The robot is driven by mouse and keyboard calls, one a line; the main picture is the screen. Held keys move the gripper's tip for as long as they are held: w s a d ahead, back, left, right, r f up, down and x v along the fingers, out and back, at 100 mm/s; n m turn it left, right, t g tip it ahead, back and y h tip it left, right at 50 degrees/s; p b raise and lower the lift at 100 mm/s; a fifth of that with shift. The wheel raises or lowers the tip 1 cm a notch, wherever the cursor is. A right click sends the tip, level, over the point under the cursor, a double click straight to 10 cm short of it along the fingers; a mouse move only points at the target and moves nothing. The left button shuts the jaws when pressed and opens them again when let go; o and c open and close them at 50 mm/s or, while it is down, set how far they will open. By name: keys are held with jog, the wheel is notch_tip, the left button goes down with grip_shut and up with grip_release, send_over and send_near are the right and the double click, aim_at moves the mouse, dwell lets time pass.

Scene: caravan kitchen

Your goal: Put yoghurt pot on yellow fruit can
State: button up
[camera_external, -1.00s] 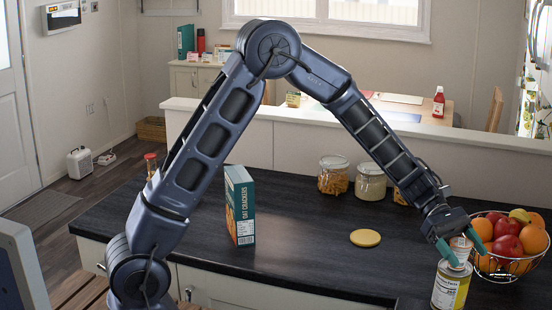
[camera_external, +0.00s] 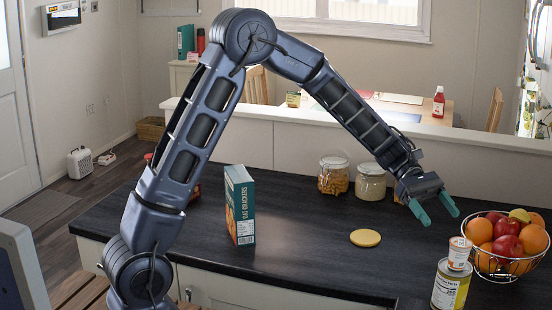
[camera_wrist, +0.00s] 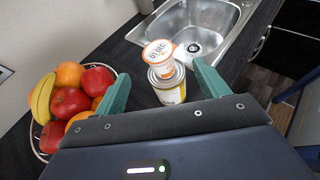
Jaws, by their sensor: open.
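The yoghurt pot (camera_external: 459,252), white and orange, sits upright on top of the yellow fruit can (camera_external: 449,286) at the counter's front right. In the wrist view the pot's lid (camera_wrist: 158,51) shows above the can (camera_wrist: 172,88), between the fingers in the picture. My gripper (camera_external: 438,216) is open and empty, up and to the left of the pot, clear of both. Its green fingers also show in the wrist view (camera_wrist: 160,82).
A wire bowl of fruit (camera_external: 507,266) stands close to the right of the can. A sink (camera_wrist: 205,25) lies beyond the can in the wrist view.

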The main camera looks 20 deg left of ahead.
jog(key=w+a+r+m+t+y, duration=0.1)
jog(key=a+r+m+t+y, duration=0.25)
jog(key=a, duration=1.25)
jog(key=a+r+m+t, duration=0.2)
jog(key=a+r+t, duration=0.3)
jog(key=a, duration=1)
jog(key=s+a+m+t+y, duration=0.1)
jog(key=s+a, duration=0.3)
jog(key=a, duration=0.5)
jog(key=s+a+r+m+t+y, duration=0.1)
jog(key=s+a+t+y, duration=0.1)
jog(key=a, duration=0.8)
jog(key=s+a+m+t+y, duration=0.1)
jog(key=s+a+t+y, duration=0.1)
jog(key=s+a, duration=0.3)
jog(key=a+y, duration=0.1)
jog(key=a, duration=0.3)
jog(key=shift+s+a+r+t, duration=0.15)
jog(key=shift+s+a+t, duration=0.05)
jog(key=shift+s+t, duration=0.15)
